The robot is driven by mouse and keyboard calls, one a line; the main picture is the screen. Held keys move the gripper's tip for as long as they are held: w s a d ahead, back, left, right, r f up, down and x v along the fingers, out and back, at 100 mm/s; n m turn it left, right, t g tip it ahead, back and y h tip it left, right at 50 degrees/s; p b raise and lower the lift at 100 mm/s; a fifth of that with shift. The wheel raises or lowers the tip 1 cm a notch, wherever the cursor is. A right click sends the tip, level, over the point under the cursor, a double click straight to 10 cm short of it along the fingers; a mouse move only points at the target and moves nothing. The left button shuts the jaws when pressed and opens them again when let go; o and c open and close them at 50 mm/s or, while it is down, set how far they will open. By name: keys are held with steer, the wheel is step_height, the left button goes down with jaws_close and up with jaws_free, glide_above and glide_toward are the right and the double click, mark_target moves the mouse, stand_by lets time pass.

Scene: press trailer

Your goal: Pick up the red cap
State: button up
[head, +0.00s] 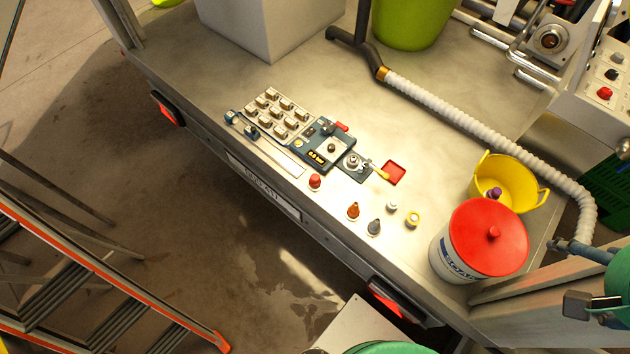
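A small red cap (315,181) stands upright on a pale round base on the metal trailer bed, near its front edge. It is just in front of a long flat rail and left of the other small caps. My gripper (566,275) is at the far right edge of the head view, partly cut off. Its two fingers look spread apart with nothing between them. It is far to the right of the red cap, beyond the red-lidded bucket.
An orange cap (353,211), a grey cap (374,227), a white piece (392,207) and a yellow ring (412,219) stand nearby. A device (331,147) and red square tray (394,172) lie behind. A red-lidded bucket (455,262), yellow bucket (520,182) and white hose (480,127) occupy the right.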

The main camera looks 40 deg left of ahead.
steer(key=w+a+f+g+y, duration=0.1)
steer(key=w+a+f, duration=0.3)
steer(key=w+a, duration=0.55)
steer(key=w+a+f+g, duration=0.25)
steer(key=w+a, duration=0.35)
steer(key=a, duration=0.6)
steer(key=n+g+h+b, duration=0.1)
steer(key=n+g, duration=0.1)
glide_above(316, 178)
step_height(316, 178, down, 34)
steer(key=shift+s, duration=0.1)
steer(key=shift+f, duration=0.2)
steer(key=shift+f+b, duration=0.95)
steer(key=shift+f, duration=3.2)
